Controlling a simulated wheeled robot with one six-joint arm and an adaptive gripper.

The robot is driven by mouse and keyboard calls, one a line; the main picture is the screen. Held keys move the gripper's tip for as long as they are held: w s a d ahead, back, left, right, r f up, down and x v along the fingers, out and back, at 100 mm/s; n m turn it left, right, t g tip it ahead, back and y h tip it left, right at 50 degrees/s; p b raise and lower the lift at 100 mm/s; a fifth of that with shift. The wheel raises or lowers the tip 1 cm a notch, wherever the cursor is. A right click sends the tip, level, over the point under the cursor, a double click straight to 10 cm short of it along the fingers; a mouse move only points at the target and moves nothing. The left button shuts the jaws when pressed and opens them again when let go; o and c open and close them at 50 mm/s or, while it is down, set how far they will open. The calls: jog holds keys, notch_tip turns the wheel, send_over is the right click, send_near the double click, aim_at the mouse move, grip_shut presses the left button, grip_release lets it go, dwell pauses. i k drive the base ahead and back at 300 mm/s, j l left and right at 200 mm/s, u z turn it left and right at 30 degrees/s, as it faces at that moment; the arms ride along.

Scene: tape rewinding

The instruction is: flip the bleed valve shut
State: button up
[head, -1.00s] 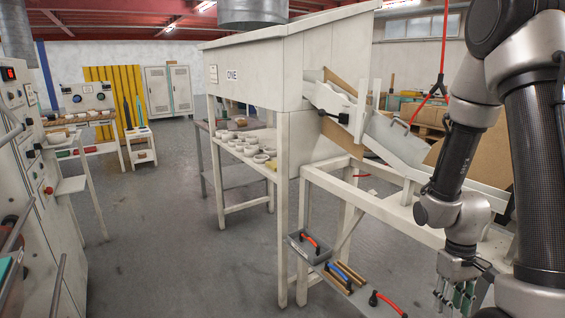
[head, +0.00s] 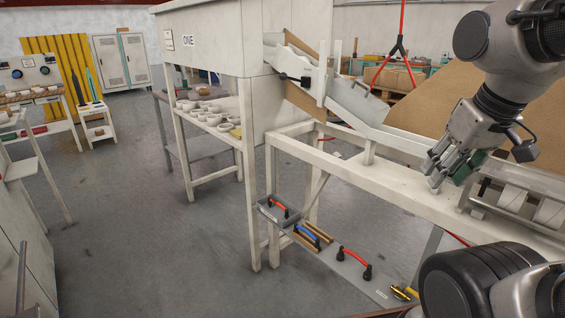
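I cannot make out a bleed valve for certain in the head view. A small yellow-handled fitting with a brass-coloured part (head: 405,292) lies at the right end of the low shelf, partly cut off by my arm; I cannot tell what it is. My gripper (head: 449,172) is at the right, in front of or over the white bench frame (head: 395,180), just left of the white rolls. Its fingers point down and left, with green pads showing. The gap between the fingertips is unclear, and I see nothing held.
White rolls (head: 512,198) sit in a metal holder on the bench. A sloping metal chute (head: 355,103) runs down from the white cabinet marked ONE (head: 212,45). Red- and blue-handled tools lie on the low shelf (head: 335,262). The floor (head: 150,230) at left is clear.

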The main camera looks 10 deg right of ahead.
aim_at(404, 285)
jog(key=z, duration=0.9)
